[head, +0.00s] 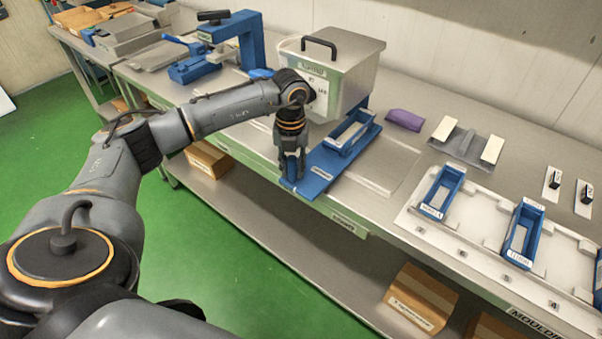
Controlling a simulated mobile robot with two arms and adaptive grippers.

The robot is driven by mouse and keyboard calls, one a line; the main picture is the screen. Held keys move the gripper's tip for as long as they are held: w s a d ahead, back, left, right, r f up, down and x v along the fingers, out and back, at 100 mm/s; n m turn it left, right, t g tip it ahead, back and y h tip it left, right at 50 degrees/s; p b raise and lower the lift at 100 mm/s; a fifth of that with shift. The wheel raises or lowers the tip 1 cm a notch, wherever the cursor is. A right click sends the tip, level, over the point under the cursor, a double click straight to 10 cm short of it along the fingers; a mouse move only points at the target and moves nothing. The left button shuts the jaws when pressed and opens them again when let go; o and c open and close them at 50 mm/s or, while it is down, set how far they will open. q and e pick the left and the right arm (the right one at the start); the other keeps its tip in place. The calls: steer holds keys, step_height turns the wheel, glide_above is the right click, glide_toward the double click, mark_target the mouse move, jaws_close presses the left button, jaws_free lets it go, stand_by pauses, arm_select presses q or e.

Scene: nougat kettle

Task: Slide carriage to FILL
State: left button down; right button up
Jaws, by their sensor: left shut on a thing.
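The carriage (351,134) is a blue open tray with a pale inside. It sits on a blue slide plate (322,165) on the bench, just in front of and below the kettle (345,73), a pale box with a black lid handle and a label. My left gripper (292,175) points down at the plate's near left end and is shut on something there. Its fingers hide the held part, which may be a handle of the carriage; I cannot tell. A label on the plate is too small to read. My right gripper is not in view.
A blue press-like frame (245,40) stands left of the kettle. To the right lie a purple block (404,120), a grey plate with white bars (467,143) and a pale board (480,236) with blue trays. Bare bench lies between carriage and board. Cardboard boxes (423,298) sit below.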

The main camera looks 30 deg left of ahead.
arm_select(q)
steer(key=a+b, duration=0.1)
steer(key=a, duration=0.6)
steer(key=shift+w+a, duration=0.25)
steer(key=shift+a, duration=0.1)
steer(key=shift+d, duration=0.1)
steer(key=c, duration=1.1)
jaws_free()
